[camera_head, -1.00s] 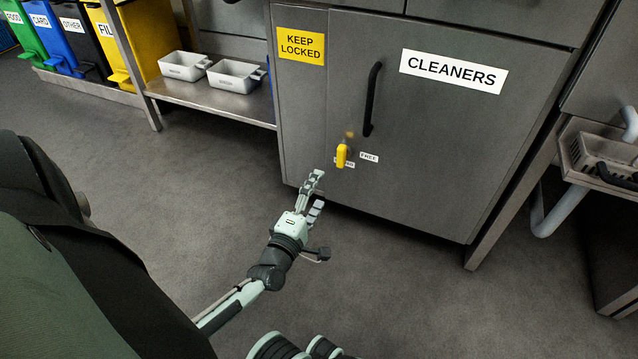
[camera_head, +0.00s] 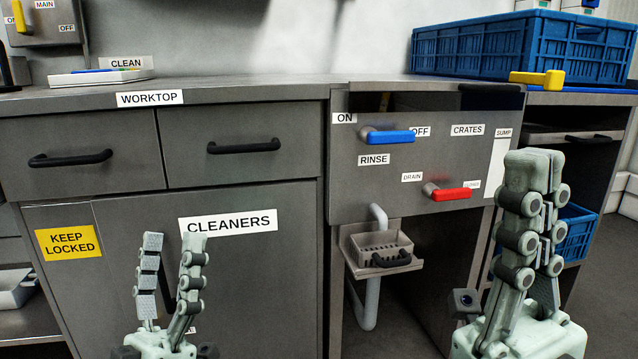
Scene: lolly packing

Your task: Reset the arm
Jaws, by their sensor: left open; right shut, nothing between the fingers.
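My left gripper (camera_head: 172,240) is at the lower left, upright and open, with a clear gap between its fingers and nothing in it.
The worktop (camera_head: 250,92) runs across the back. The sink panel has a blue rinse lever (camera_head: 388,136) and a red drain lever (camera_head: 450,194). A small basket (camera_head: 380,250) sits on a shelf below. A blue crate (camera_head: 500,45) and a yellow lever (camera_head: 537,78) are at upper right.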

